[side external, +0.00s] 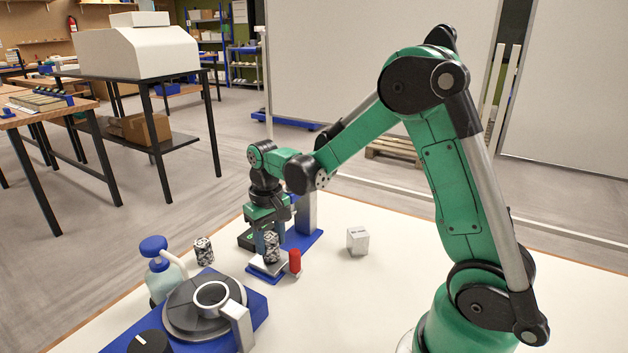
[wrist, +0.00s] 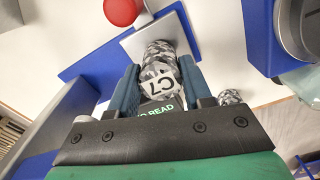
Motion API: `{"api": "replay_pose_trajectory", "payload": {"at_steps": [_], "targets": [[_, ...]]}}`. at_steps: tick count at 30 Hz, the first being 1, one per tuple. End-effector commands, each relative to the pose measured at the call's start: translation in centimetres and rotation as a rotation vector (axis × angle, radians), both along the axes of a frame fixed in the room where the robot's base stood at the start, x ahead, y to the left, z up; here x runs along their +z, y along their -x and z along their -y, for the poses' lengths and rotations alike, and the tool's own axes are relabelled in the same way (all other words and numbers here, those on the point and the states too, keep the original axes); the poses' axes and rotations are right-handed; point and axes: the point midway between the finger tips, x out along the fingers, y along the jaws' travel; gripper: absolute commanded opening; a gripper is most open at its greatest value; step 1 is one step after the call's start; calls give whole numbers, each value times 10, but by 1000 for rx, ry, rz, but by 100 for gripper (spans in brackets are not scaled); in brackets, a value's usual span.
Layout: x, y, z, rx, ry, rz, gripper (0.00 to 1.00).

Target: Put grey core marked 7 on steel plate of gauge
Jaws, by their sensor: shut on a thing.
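The grey speckled core marked C7 (wrist: 158,75) is between the fingers of my gripper (wrist: 159,66), which is shut on it. In the side view the core (side external: 271,248) is roughly upright below my gripper (side external: 268,243). The steel plate (side external: 258,267) of the gauge is directly under the core; it also shows in the wrist view (wrist: 137,46). I cannot tell whether the core's base touches the plate. The gauge has a blue base and column (side external: 307,225) and a red knob (side external: 295,261) beside the plate.
A second speckled core (side external: 204,251) stands left of the gauge. A pale cube (side external: 357,241) sits to the right. A blue-topped bottle (side external: 163,270) and a blue machine with a round grey turntable (side external: 185,319) stand in front left.

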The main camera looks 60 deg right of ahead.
Motion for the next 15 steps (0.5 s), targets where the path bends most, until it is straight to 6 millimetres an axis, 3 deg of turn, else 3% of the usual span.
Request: {"api": "replay_pose_trajectory", "payload": {"at_steps": [5, 6, 9, 15], "targets": [[-2, 0, 0, 0, 0, 0, 0], [-3, 0, 0, 0, 0, 0, 47], [-3, 0, 0, 0, 0, 0, 75], [-3, 0, 0, 0, 0, 0, 76]]}}
